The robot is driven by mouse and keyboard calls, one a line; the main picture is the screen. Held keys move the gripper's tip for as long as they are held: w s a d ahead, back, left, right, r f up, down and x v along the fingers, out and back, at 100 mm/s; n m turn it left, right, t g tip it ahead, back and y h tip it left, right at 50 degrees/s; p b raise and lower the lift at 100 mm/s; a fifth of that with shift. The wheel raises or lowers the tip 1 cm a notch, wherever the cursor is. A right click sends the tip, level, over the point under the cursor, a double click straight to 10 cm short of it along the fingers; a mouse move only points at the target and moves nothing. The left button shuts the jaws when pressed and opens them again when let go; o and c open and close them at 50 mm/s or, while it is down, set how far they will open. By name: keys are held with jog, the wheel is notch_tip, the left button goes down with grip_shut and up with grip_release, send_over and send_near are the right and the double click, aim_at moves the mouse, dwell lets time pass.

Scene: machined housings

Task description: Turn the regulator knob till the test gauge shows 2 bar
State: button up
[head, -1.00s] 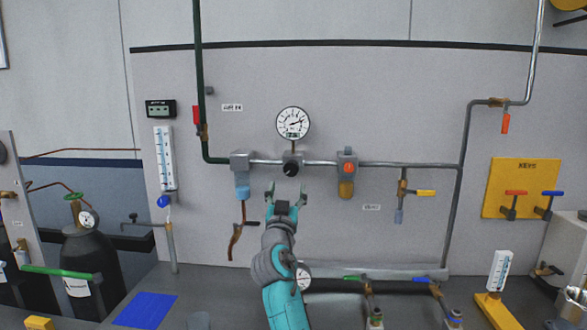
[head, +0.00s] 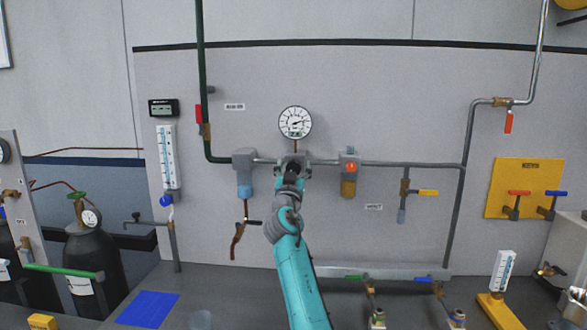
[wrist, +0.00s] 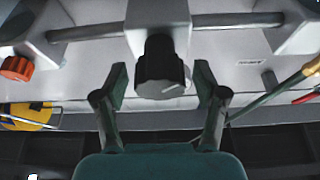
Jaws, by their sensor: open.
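My gripper (wrist: 160,85) is open, with one finger on each side of the knob and a gap on both sides in the wrist view. In the head view my gripper (head: 293,163) covers most of the knob. The round white gauge (head: 295,122) is on the wall just above. Its needle points to the upper right, but the numbers are too small to read.
A filter unit with a blue bowl (head: 245,190) hangs left of my gripper. A unit with an orange-red button (head: 350,167) and a brown bowl is on the right. A yellow-handled valve (head: 427,192) is further right. The wall below the pipe is mostly clear.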

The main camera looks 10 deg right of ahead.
jog(key=shift+c, duration=0.2)
jog(key=c, duration=1.1)
